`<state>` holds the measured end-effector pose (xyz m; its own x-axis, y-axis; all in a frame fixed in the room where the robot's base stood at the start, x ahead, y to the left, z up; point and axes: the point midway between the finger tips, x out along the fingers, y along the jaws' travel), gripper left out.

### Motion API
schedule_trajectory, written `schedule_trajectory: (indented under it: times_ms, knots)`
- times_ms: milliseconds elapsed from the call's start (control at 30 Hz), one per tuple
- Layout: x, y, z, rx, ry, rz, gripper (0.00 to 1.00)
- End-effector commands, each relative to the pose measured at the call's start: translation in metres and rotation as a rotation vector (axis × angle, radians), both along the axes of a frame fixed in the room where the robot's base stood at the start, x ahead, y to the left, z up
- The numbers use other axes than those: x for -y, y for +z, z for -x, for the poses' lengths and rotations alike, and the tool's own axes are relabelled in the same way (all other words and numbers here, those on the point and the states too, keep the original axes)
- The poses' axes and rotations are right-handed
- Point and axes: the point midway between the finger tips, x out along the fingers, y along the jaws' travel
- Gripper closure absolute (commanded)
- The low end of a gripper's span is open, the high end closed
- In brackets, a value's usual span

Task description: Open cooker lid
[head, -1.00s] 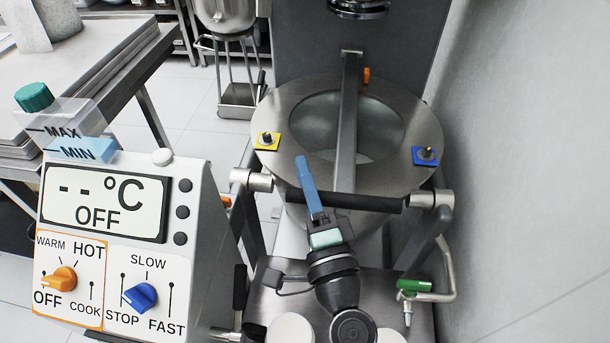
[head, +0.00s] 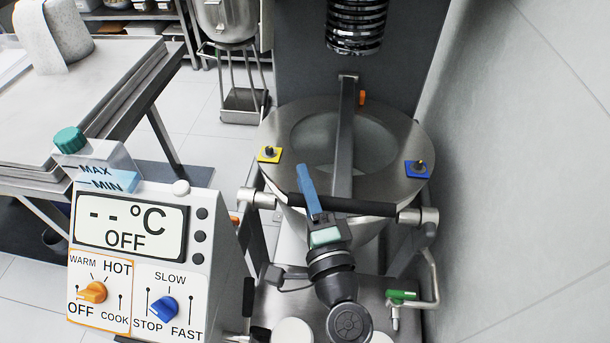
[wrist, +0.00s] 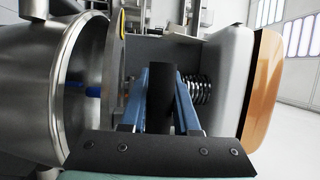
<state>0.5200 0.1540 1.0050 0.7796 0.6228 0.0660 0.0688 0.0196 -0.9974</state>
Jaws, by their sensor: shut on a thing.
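The cooker lid (head: 290,185) is a round steel disc with a clear centre, a dark arm across it, and yellow and blue plates on its rim. In the wrist view the lid (wrist: 115,75) is nearly edge-on and looks apart from the wide steel rim (wrist: 62,95) at the left. A black handle bar (head: 372,208) runs along the lid's front. My gripper (head: 306,180) has blue fingers and is shut on this bar, with one finger either side of it in the wrist view. The exact contact is partly hidden.
A control console (head: 140,255) with knobs stands close on the left. A wall (head: 520,170) is close on the right. A coiled metal part (head: 355,30) hangs above the lid's back. A green-handled valve (head: 400,295) is at lower right.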

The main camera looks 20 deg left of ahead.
Motion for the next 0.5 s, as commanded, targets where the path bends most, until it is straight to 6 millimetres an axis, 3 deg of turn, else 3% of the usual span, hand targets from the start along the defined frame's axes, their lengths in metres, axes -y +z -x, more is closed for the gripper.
schedule_trajectory:
  times_ms: [33,500]
  knots:
    - [0.000,0.023,-0.002,-0.009,-0.001,0.003,1.00]
    - [-0.004,0.086,-0.018,-0.141,-0.002,0.041,1.00]
